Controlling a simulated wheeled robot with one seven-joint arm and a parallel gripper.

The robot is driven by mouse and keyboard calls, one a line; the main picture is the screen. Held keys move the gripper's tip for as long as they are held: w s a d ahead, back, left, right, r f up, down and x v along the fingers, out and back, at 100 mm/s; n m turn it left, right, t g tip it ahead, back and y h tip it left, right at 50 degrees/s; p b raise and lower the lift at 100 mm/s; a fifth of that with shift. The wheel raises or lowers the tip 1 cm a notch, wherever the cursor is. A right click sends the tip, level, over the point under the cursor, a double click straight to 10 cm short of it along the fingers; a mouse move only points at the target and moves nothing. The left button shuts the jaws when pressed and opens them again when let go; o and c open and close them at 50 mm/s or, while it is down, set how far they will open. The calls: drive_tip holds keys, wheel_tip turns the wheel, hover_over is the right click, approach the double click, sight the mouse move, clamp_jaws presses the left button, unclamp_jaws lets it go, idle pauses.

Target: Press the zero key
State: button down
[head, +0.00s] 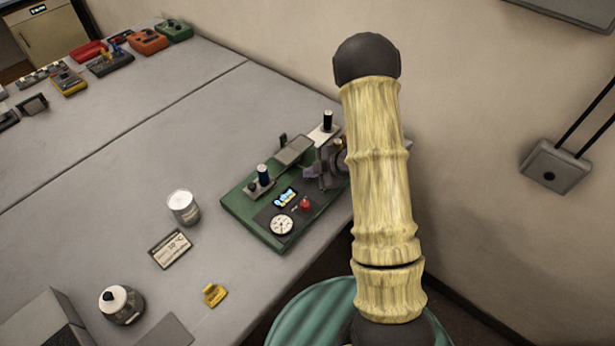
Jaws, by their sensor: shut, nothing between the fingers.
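A green-based instrument (262,230) stands near the table's right edge. Its dark front panel carries a small lit blue display (286,197), a round white dial (282,225) and a red knob or button (305,204). No lettering can be read, so I cannot tell which control is the zero key. My pale, wood-patterned arm hides the instrument's right end. What looks like my gripper (312,173), dark grey and small, shows just left of the arm, over the right part of the instrument. It appears shut and empty; whether it touches anything cannot be told.
Left of the instrument are a white-topped jar (183,207), a label card (170,249), a small yellow piece (214,294) and a dark bottle (121,305). Several coloured devices stand at the far left. A grey wall fixture (555,167) hangs at right. The table's middle is clear.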

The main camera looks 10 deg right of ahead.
drive_tip(key=shift+r, duration=0.4)
wheel_tip(320, 180, up, 5)
drive_tip(key=p, duration=0.4)
idle(0.9)
